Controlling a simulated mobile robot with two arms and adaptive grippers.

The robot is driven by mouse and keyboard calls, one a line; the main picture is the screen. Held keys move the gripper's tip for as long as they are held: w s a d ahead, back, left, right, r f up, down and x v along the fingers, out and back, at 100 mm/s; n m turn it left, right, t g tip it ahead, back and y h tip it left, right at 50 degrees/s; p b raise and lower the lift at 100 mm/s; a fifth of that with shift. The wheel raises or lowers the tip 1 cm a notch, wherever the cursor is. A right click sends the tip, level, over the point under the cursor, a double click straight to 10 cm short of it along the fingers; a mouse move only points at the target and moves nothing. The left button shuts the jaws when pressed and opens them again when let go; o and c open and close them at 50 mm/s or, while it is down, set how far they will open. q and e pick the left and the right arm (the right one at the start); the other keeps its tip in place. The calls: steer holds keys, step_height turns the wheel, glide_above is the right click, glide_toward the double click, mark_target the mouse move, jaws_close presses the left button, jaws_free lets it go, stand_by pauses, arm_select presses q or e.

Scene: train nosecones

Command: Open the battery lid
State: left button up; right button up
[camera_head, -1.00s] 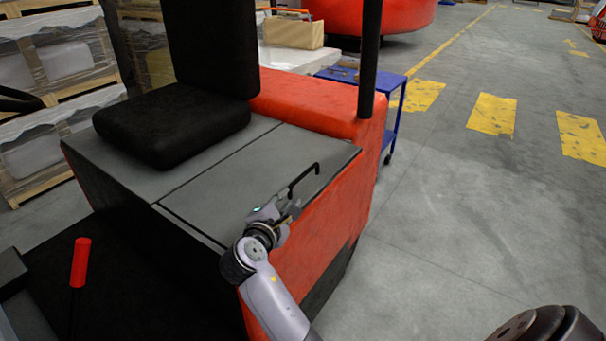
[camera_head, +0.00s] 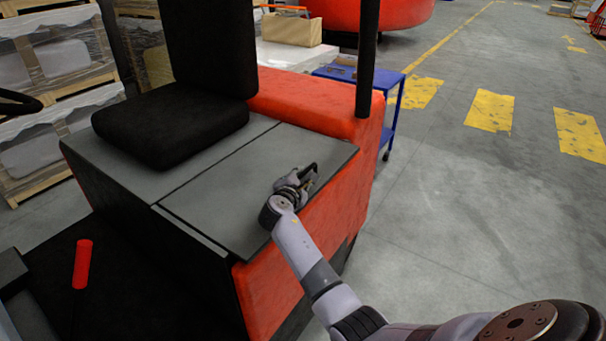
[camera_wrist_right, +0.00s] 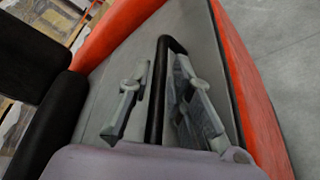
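The battery lid (camera_head: 250,175) is the flat grey panel on top of the red vehicle, beside the black seat. It lies flat and looks closed. Its black bar handle (camera_head: 315,168) is near the lid's right edge. My right gripper (camera_head: 300,178) is at the handle, hiding part of it in the head view. In the right wrist view the handle (camera_wrist_right: 159,95) runs between the two fingers of my right gripper (camera_wrist_right: 165,72). The fingers are open, with a visible gap between the left finger and the handle. My left gripper is not in view.
The black seat (camera_head: 170,125) stands on the neighbouring grey panel. A black post (camera_head: 368,60) rises at the vehicle's back right corner. A blue cart (camera_head: 395,105) stands behind it. A red lever (camera_head: 82,264) is at front left. The floor to the right is clear.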

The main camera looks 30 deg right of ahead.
steer(key=shift+w+d, duration=0.15)
steer(key=shift+d, duration=0.05)
steer(key=shift+c, duration=0.5)
jaws_close()
